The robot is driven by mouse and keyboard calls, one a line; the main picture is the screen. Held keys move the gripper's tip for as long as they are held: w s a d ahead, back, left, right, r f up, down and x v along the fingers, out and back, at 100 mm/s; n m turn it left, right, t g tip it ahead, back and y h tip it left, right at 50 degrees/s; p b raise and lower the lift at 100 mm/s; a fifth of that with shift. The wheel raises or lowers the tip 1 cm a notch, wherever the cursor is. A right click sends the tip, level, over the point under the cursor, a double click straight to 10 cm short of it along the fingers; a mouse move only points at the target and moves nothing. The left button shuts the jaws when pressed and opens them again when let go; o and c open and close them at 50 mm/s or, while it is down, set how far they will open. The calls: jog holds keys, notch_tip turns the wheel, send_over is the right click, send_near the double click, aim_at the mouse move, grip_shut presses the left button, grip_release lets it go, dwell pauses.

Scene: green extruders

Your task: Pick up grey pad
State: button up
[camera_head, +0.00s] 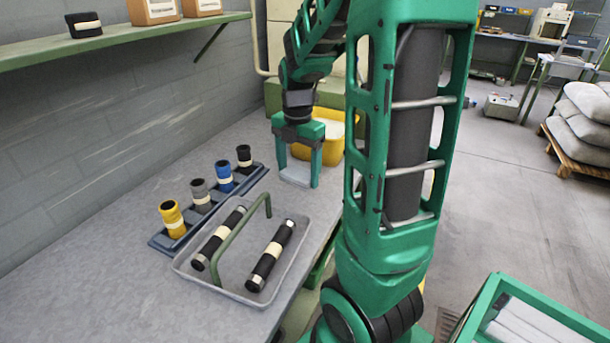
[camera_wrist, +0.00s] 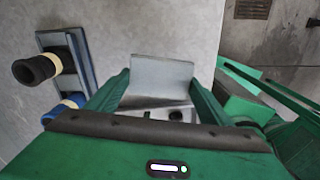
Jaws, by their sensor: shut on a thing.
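The grey pad (camera_head: 294,177) is a flat, light grey slab between the two green fingers of my gripper (camera_head: 298,172), over the worktable by its right edge. In the wrist view the pad (camera_wrist: 162,76) spans the space between the fingertips (camera_wrist: 160,84), and the fingers are shut on its sides. A small grey part with dark holes shows just below the pad in that view. I cannot tell whether the pad touches the table or hangs a little above it.
A dark blue rack (camera_head: 160,241) with yellow, grey, blue and black rolls stands left of my gripper. A grey tray (camera_head: 192,277) with a green handle and two black rolls is nearer. A yellow bin (camera_head: 333,150) is behind my gripper. A green shelf (camera_head: 120,38) hangs above.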

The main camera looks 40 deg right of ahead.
jog(key=a+r, duration=0.4)
jog(key=a, duration=0.3)
jog(key=shift+w+a+r, duration=0.25)
jog(key=shift+a+r, duration=0.1)
jog(key=shift+a, duration=0.05)
jog(key=shift+o, duration=1.4)
jog(key=shift+c, duration=0.7)
jog(key=shift+s, duration=0.1)
